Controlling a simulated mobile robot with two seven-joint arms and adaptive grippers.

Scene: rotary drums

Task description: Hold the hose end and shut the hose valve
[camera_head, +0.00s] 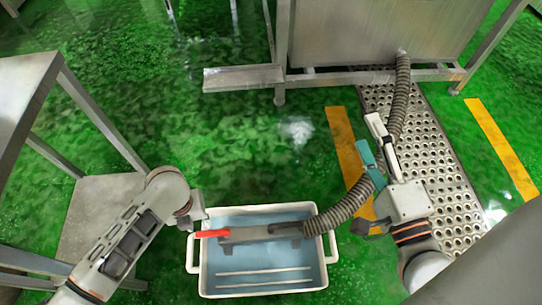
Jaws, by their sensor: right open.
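The ribbed grey hose (345,207) runs from the steel machine at the top, passes by my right gripper and curves down to the white tub. Its end joins a dark grey valve body (262,233) lying across the tub. A red valve handle (212,234) sticks out at the valve's left end, over the tub's left rim. My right gripper (370,134) is open beside the hose, with a white and a teal finger pointing up-left; it hides part of the hose. My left gripper (194,221) is just left of and above the red handle; its finger opening is unclear.
The white tub (204,278) with side handles has a light blue inside and stands on the green floor. A steel table (28,95) is at the left, the steel machine (350,30) at the top. A perforated metal strip (440,165) and yellow floor lines (500,145) lie at right.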

